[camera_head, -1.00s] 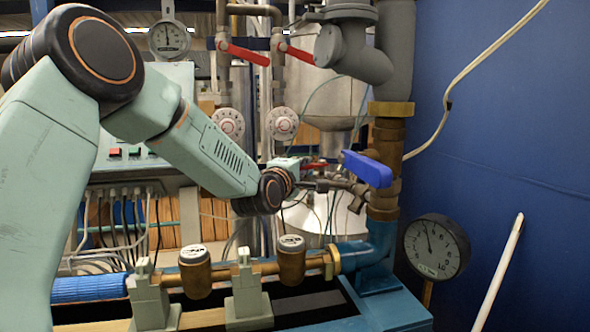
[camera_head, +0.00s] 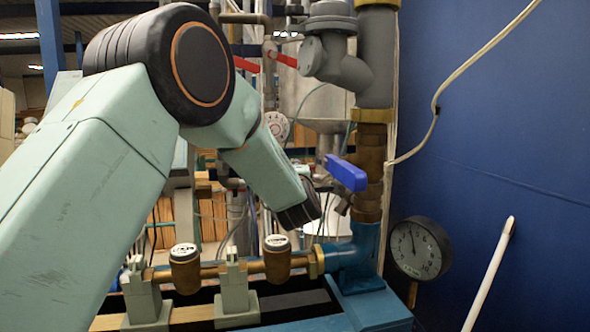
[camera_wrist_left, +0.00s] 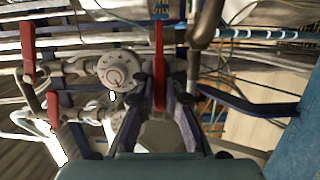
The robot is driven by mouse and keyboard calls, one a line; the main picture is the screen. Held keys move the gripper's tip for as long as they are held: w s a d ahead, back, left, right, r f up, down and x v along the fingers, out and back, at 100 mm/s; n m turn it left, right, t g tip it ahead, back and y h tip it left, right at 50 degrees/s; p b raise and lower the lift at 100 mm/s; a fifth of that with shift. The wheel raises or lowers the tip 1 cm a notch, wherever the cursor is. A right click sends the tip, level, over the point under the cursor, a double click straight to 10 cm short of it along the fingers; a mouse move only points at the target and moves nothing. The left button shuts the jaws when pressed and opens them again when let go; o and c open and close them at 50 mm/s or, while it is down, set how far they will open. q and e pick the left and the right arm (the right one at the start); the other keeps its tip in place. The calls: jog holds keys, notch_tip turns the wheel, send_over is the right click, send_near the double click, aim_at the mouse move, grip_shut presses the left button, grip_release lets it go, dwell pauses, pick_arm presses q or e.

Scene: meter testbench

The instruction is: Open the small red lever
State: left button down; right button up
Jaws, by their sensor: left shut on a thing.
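The small red lever (camera_wrist_left: 159,50) stands upright in the left wrist view, between the fingers of my left gripper (camera_wrist_left: 160,88). The fingers are closed in on both sides of it, and its lower end reaches down between them. In the head view my left wrist (camera_head: 300,205) hides the gripper and the small red lever. My right gripper is in neither view.
A blue lever (camera_head: 346,172) on the brass pipe (camera_head: 370,150) is close right of my left wrist. Two other red levers (camera_head: 284,59) hang higher up. A pressure gauge (camera_head: 420,248) is at lower right. Brass meters (camera_head: 277,262) stand below my arm.

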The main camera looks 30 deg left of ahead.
pick_arm(q)
jog(key=shift+d+n+g+y+p, duration=0.2)
jog(key=shift+n+g+y+p, duration=0.1)
jog(key=shift+n+g+y, duration=0.4)
jog(key=c, duration=1.4)
grip_release()
jog(key=v, duration=1.2)
jog(key=shift+f, duration=0.2)
jog(key=shift+s, duration=0.1)
jog(key=shift+c, duration=0.3)
